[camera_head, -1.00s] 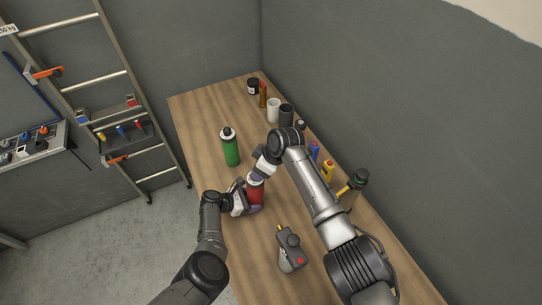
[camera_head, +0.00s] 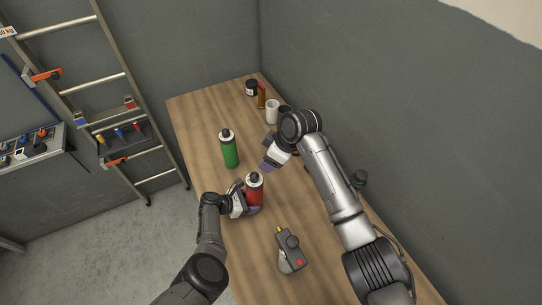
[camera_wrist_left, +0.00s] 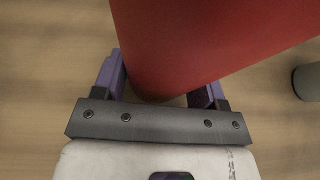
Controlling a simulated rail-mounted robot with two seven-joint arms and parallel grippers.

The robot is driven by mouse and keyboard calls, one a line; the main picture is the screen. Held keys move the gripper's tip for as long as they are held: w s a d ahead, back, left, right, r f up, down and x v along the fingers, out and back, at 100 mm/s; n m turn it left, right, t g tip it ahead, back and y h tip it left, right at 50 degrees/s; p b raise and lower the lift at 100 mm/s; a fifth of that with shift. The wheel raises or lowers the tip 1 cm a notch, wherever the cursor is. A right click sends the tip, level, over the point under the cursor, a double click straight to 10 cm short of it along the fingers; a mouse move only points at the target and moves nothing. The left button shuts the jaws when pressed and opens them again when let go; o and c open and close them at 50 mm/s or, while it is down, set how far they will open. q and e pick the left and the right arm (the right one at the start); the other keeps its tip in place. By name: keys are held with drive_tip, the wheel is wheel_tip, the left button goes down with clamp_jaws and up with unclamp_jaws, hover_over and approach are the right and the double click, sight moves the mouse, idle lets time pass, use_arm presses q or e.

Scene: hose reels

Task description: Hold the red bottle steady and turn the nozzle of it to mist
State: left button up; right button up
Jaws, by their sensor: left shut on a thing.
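The red bottle (camera_head: 254,191) stands upright on the wooden table in the head view, with a white shoulder and a dark nozzle (camera_head: 254,177) on top. My left gripper (camera_head: 251,208) is shut around its lower body; the left wrist view shows the red body (camera_wrist_left: 200,40) between the purple fingers. The nozzle's setting is too small to read. My right gripper (camera_head: 267,166) is above and to the right of the bottle, apart from it. I cannot tell whether its fingers are open.
A green bottle (camera_head: 229,150) stands behind the red one. A grey device with a red button (camera_head: 290,250) lies in front, to the right. A white cup (camera_head: 272,111), a brown bottle (camera_head: 261,96) and a dark jar (camera_head: 251,88) stand at the back. My right arm hides part of the wall side.

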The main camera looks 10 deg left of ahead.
use_arm(q)
drive_tip(key=o, duration=0.8)
